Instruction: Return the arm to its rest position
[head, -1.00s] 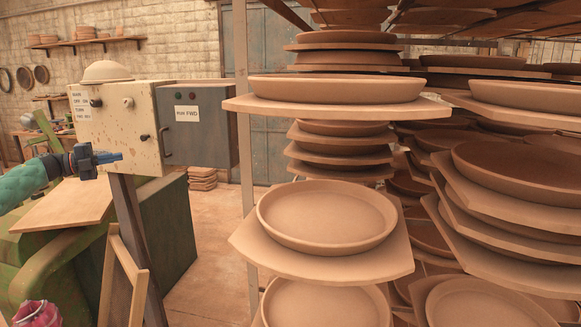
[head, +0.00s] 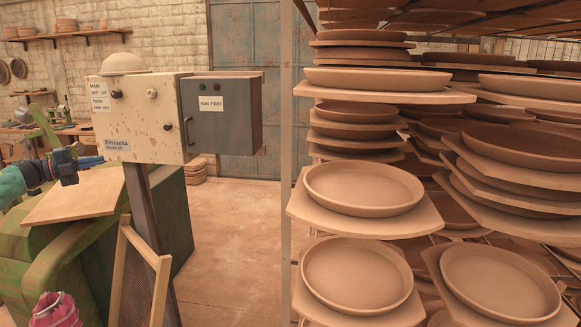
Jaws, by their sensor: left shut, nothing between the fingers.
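I cannot tell how far apart the fingers and the box are in depth. Behind and below the gripper is a tan board (head: 78,198) on a green machine (head: 60,255). My right gripper is not in view.
A tall rack (head: 286,190) of plates on boards fills the right side. A wooden frame (head: 140,268) leans by the box's post (head: 146,240). Open floor (head: 238,240) lies between post and rack.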

